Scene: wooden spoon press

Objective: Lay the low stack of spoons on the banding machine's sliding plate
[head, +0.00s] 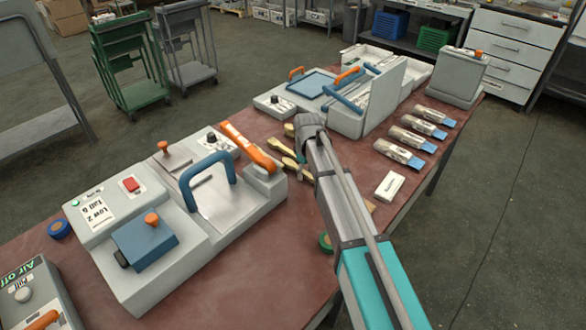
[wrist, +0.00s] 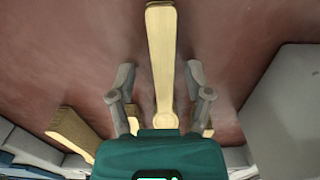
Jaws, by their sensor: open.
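In the wrist view my gripper (wrist: 160,92) is open, with one finger on each side of a pale wooden spoon stack (wrist: 162,45). Gaps show between the fingers and the wood. How tall this stack is cannot be told from above. Another wooden stack (wrist: 75,130) lies to the left. In the head view spoons (head: 291,168) lie on the table right of the banding machine (head: 150,265), partly behind my arm, which hides most of my gripper. The machine has a bare metal plate (head: 225,208) under a blue arched handle, and a "Low 2 Tall 6" label.
An orange lever (head: 245,145) rises at the machine's right side, close to the spoons. A grey press (head: 365,100) stands behind. Several blue-ended packs (head: 410,140) and a white box (head: 390,186) lie at the right. A green tape roll (head: 325,242) is near my arm.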

